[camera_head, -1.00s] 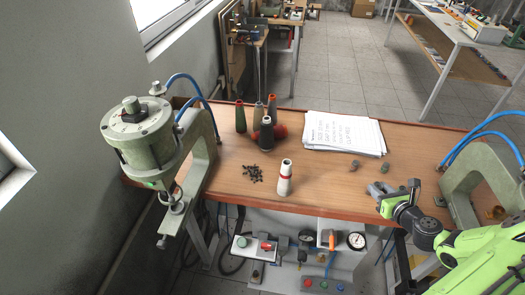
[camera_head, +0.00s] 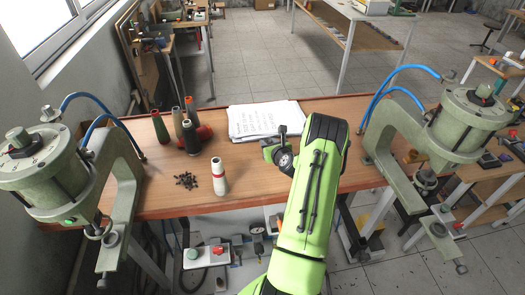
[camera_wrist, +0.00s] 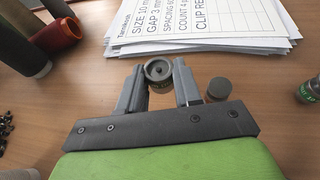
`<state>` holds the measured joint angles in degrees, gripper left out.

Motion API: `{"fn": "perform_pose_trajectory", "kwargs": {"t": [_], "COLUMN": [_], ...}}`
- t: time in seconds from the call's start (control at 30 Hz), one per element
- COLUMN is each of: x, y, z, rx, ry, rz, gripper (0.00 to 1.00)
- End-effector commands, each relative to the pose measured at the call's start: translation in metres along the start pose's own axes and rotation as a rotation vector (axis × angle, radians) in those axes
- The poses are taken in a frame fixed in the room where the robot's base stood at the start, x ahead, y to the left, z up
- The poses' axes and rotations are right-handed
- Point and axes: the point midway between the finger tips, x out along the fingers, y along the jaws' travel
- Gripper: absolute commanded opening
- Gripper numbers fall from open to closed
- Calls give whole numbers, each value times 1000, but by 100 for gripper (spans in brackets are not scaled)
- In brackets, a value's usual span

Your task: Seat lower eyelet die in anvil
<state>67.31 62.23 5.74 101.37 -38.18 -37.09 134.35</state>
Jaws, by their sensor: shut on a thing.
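My gripper (camera_wrist: 160,84) has its two grey fingers closed on a small round metal die (camera_wrist: 158,70). The die has a dark recessed top with a centre hole and a greenish marked band on its side. It sits between the fingertips at or close above the wooden table; I cannot tell if it touches. In the head view my gripper (camera_head: 275,149) is over the table's middle, and my arm hides the die. The right press (camera_head: 392,135) has its lower arm end with an anvil (camera_head: 440,229) at the front; the left press has a similar anvil (camera_head: 109,240).
A plain grey round piece (camera_wrist: 218,88) stands just right of the fingers, and a green-labelled one (camera_wrist: 308,91) farther right. Papers (camera_head: 262,119) lie behind. Thread cones (camera_head: 188,135), a white spool (camera_head: 218,177) and small dark pieces (camera_head: 187,181) stand to the left.

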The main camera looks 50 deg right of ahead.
Motion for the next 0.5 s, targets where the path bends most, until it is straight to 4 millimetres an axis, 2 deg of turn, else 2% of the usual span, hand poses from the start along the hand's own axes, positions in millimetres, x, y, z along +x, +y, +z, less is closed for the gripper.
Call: {"fn": "perform_pose_trajectory", "kwargs": {"t": [0.17,0.5], "x": [12,14], "y": [0,0], "z": [-30,-34], "rx": [0,0], "ry": [1,-1], "rz": [1,1], "gripper": [0,0]}}
